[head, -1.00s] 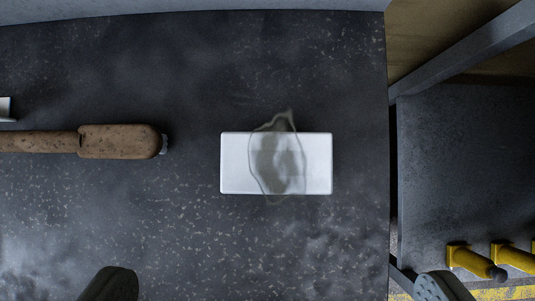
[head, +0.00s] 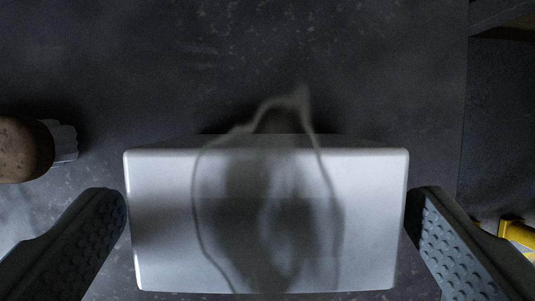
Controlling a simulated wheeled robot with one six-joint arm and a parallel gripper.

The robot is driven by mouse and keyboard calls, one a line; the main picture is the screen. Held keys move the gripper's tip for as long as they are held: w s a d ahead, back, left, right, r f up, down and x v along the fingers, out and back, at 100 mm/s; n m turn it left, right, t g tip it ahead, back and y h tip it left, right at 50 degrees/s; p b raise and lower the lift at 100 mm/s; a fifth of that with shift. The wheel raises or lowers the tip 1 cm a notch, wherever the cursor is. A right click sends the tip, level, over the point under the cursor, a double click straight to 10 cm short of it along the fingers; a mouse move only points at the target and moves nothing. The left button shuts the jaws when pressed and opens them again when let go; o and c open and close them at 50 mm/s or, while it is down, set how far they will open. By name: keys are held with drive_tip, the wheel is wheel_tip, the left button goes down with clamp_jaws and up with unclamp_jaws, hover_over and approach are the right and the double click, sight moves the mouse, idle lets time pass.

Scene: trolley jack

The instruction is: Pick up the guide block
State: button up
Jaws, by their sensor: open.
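The guide block is a white rectangular block (head: 160,225) on the dark speckled table top. It fills the lower middle of the head view. A see-through grey smudge with a wavy outline lies over its middle in the picture. My gripper (head: 267,225) is open, with one dark, studded finger on each side of the block. The left fingertip is very close to the block's left end and the right fingertip very close to its right end. I cannot tell whether either finger touches it. The block's lower edge shows near the bottom of the view.
A brown handle with a grey end (head: 30,150) lies on the table (head: 250,50) at the left, apart from my left finger. The table's right edge runs down the right side. Beyond it is a yellow part (head: 517,235). The table behind the block is clear.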

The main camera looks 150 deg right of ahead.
sight(268, 233)
drive_tip(key=x, duration=0.3)
drive_tip(key=shift+w+f, duration=0.25)
drive_tip(key=shift+f, duration=0.05)
drive_tip(key=c, duration=1.6)
drive_tip(key=shift+r, duration=0.15)
